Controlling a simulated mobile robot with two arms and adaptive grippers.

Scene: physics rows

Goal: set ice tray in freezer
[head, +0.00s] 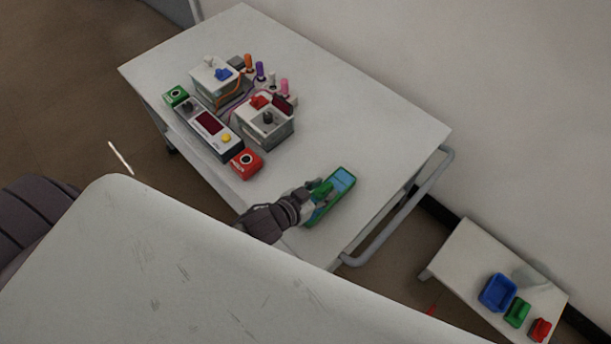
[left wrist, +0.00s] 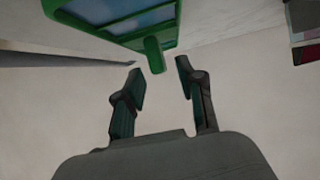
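A green tray with light-blue panels (head: 343,181), which I take for the ice tray, is at the near right edge of the white cart top (head: 350,120). It also shows at the top of the left wrist view (left wrist: 120,18), with a green handle (left wrist: 154,55) sticking out toward me. My left gripper (head: 310,196) is beside the tray in the head view. In the left wrist view its two fingers (left wrist: 158,75) are apart, with the handle's end between or just beyond their tips. I cannot tell whether they touch it. No freezer is recognisable. My right gripper is out of view.
A control box (head: 222,142), a green button box (head: 177,96), a red button box (head: 247,163) and several coloured plugs stand on the cart. A large scratched white surface (head: 180,270) fills the foreground. A low white table (head: 470,250) holds a blue bin (head: 497,292).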

